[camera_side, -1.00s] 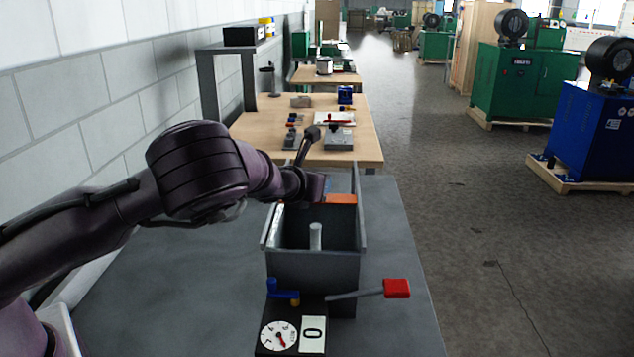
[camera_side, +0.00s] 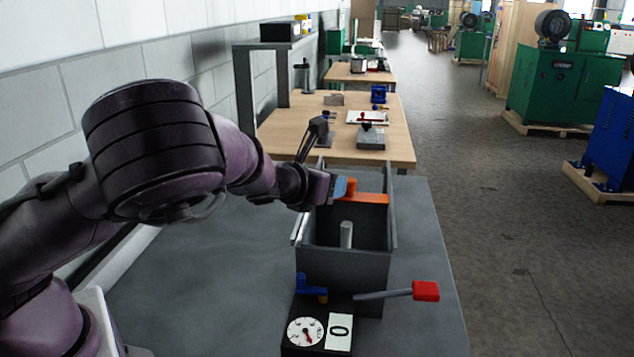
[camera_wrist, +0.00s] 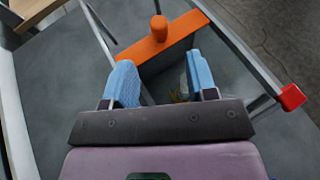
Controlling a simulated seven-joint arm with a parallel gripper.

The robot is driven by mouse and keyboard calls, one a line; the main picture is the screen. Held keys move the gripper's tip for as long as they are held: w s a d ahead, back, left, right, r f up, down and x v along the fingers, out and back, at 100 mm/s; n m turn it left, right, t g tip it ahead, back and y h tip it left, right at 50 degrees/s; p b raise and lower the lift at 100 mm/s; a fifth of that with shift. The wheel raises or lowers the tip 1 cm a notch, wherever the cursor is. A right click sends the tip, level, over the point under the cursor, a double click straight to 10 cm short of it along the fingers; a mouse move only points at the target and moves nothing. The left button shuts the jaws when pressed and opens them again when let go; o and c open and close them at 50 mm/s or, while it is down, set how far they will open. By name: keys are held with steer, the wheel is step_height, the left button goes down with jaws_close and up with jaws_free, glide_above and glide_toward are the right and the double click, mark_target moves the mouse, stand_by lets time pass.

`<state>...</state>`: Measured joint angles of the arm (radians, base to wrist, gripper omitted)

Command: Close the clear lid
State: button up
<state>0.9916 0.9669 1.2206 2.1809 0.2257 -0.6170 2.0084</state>
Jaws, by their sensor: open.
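An orange bar (camera_side: 364,198) with an upright orange knob (camera_side: 351,187) lies across the top of an open-topped grey box (camera_side: 343,271), toward its far end. The bar (camera_wrist: 166,43) and knob (camera_wrist: 159,29) also show in the wrist view. I cannot clearly make out the clear sheet of the lid. My gripper (camera_side: 341,188) is at the left of the knob in the side view. In the wrist view my gripper (camera_wrist: 160,68) is open, its two blue fingers apart, with the bar and knob beyond the tips and nothing between them.
A grey post (camera_side: 346,235) stands inside the box. In front are a red-ended lever (camera_side: 425,291), a blue handle (camera_side: 309,285), a dial (camera_side: 305,332) and a "0" plate (camera_side: 339,331). A wall runs along the left. The grey bench (camera_side: 205,285) is clear left of the box.

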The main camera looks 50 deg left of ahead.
steer(key=shift+v, duration=1.45)
steer(key=shift+s+a+f+n, duration=0.1)
steer(key=shift+a+n, duration=0.1)
steer(key=shift+n, duration=0.1)
steer(key=s+a+f+n+g+h, duration=0.1)
steer(key=s+f+n+g, duration=0.2)
steer(key=n, duration=0.4)
steer(key=s+a+n+g, duration=0.1)
steer(key=s+n+g, duration=0.25)
steer(key=n, duration=0.45)
steer(key=s+d+r+n+h, duration=0.1)
steer(key=s+d+r+n, duration=0.2)
steer(key=s+r+n, duration=0.4)
steer(key=s+d+r+n+h, duration=0.2)
steer(key=s+d+r+n, duration=0.1)
steer(key=s+r+n, duration=0.4)
steer(key=s+n+g, duration=0.1)
steer(key=s+n, duration=0.1)
steer(key=s, duration=0.2)
steer(key=shift+s+r+n, duration=0.2)
steer(key=shift+s+n, duration=0.1)
steer(key=shift+s, duration=0.1)
